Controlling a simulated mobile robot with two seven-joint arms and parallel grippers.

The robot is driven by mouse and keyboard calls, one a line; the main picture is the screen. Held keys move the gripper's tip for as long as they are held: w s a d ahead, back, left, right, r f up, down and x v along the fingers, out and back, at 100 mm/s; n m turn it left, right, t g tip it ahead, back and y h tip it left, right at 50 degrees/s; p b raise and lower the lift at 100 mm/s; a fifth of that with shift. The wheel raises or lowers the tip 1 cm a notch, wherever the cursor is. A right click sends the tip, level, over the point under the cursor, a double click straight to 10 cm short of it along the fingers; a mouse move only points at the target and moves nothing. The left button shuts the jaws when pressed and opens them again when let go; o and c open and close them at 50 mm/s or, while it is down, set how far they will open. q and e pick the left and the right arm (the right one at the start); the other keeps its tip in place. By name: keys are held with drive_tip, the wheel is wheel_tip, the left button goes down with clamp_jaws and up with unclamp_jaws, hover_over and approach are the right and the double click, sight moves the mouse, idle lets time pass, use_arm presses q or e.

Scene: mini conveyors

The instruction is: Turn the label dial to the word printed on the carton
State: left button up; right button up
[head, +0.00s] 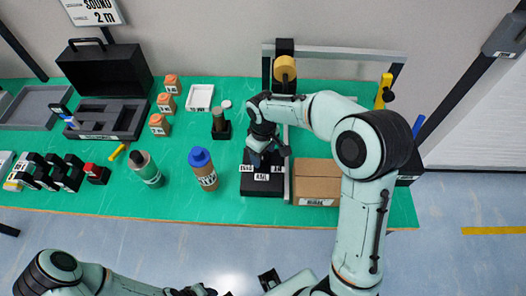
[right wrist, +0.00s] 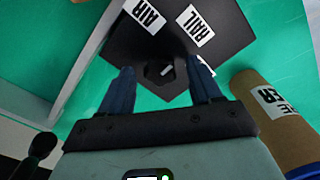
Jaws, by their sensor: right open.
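The label dial (right wrist: 152,72) is a black knob with a white mark on a black base (right wrist: 120,42). The wrist view shows the base's AIR label (right wrist: 145,16) and RAIL label (right wrist: 195,25); a third label shows in the head view. My right gripper (right wrist: 158,72) is open over the dial, its fingers on either side of the knob; contact is unclear. In the head view, my right gripper (head: 266,158) hides the knob. The brown carton (head: 318,176) is right of the base, its front label seemingly reading RAIL. My left gripper (head: 192,291) is cut off at the bottom edge.
A blue-capped brown bottle (head: 207,177) stands close left of the dial base. A grey rail runs between base and carton.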

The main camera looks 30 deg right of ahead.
sight(263, 156)
use_arm(q)
drive_tip(key=shift+w+r+p, duration=0.6)
drive_tip(key=shift+r+p, duration=0.1)
drive_tip(key=shift+r, duration=0.25)
use_arm(e)
wheel_tip(263, 156, up, 13)
drive_tip(key=shift+r, duration=0.2)
use_arm(q)
drive_tip(key=shift+s, duration=0.1)
